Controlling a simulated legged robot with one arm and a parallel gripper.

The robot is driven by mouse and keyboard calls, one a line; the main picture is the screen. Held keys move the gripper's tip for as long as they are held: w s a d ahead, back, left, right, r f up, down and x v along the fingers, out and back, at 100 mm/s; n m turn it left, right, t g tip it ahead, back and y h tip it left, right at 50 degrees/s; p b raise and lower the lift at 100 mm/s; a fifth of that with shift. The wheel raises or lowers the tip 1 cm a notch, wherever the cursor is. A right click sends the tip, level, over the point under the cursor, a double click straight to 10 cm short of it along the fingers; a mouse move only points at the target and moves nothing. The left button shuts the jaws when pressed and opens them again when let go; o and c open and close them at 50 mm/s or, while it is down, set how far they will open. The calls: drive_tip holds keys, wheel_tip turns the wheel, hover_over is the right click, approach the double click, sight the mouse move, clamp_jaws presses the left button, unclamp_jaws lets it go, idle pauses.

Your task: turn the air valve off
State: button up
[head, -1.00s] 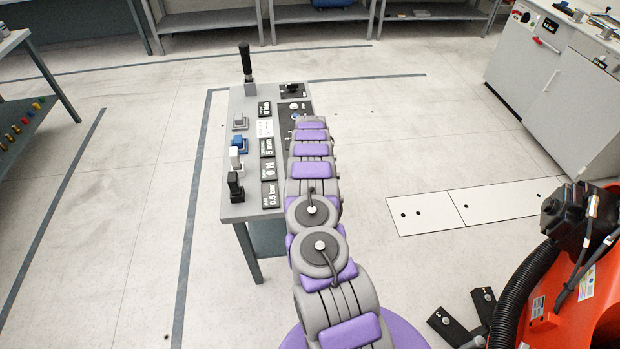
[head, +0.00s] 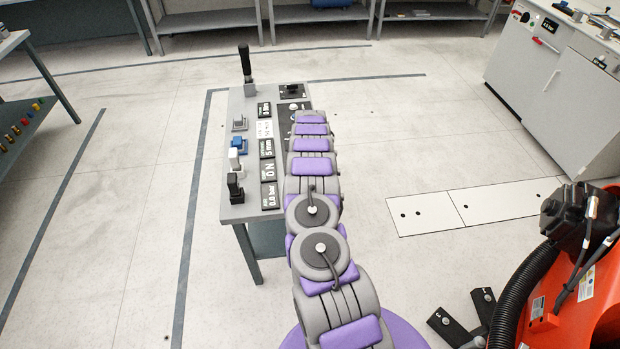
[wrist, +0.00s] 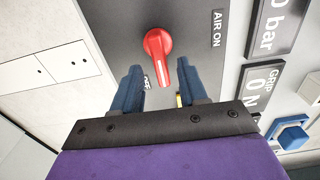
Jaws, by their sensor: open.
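The red air valve handle (wrist: 158,45) sits on a dark grey panel in the wrist view. Its round hub is at the top and its lever points down at the OFF label (wrist: 147,82). The AIR ON label (wrist: 217,29) is to the right of the hub. My gripper (wrist: 160,72) is open, its two blue fingers on either side of the lever's tip. Whether a finger touches the lever, I cannot tell. In the head view my arm hides the gripper and the valve. The pressure plate (head: 271,195) reads 0.0 bar.
The grey console table (head: 237,213) carries several controls, including a black upright lever (head: 245,62), a blue knob (head: 239,143) and a white switch (head: 234,158). A grip display (wrist: 264,88) is right of the gripper. An orange machine (head: 545,290) stands at the right.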

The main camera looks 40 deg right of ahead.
wheel_tip(320, 180, up, 15)
drive_tip(key=p, duration=0.1)
drive_tip(key=shift+f, duration=0.15)
idle(0.4)
